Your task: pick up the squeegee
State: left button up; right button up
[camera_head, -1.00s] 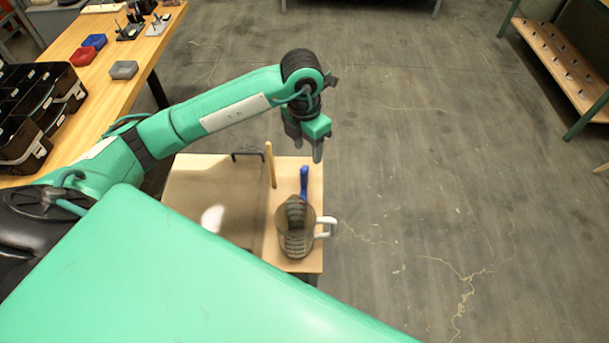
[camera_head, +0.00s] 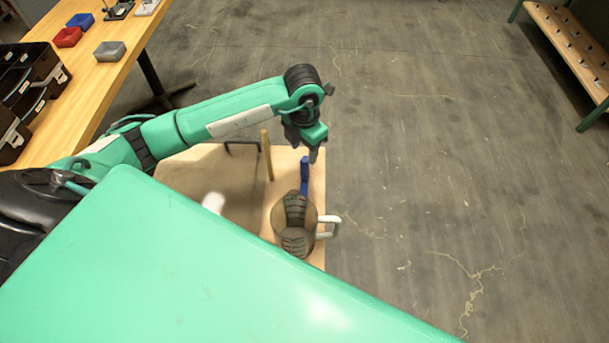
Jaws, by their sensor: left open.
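A blue handle (camera_head: 304,176) stands up from a see-through jug (camera_head: 312,238) with a pale handle on its right side. A dark ribbed part shows in the jug below the blue handle. I cannot tell for sure whether this or the thin tan stick (camera_head: 267,156) to its left is the squeegee. My left gripper (camera_head: 313,156) points down just beyond the top of the blue handle, open and empty. It overlaps the handle's upper end closely in the picture, and I see no grip on it. My right gripper is not in view.
The jug stands on a small light wooden table (camera_head: 283,164). A dark bar-shaped handle (camera_head: 242,146) is at its back edge. A long bench (camera_head: 114,62) with small trays and a black organiser (camera_head: 24,90) is at the left.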

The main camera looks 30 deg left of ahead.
aim_at(304, 167)
pick_arm(q)
notch_tip(304, 167, down, 2)
jog(key=shift+w+f, duration=0.1)
jog(key=shift+s+f+p, duration=0.2)
jog(key=shift+f+p, duration=0.1)
jog(key=shift+f, duration=0.15)
jog(key=f, duration=0.2)
jog(key=f+p, duration=0.1)
jog(key=shift+s+d+f, duration=0.2)
jog(key=shift+s+f, duration=0.05)
jog(key=shift+f, duration=0.55)
jog(key=c, duration=1)
grip_shut()
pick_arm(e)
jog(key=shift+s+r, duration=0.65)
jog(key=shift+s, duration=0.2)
pick_arm(q)
jog(key=shift+r, duration=0.1)
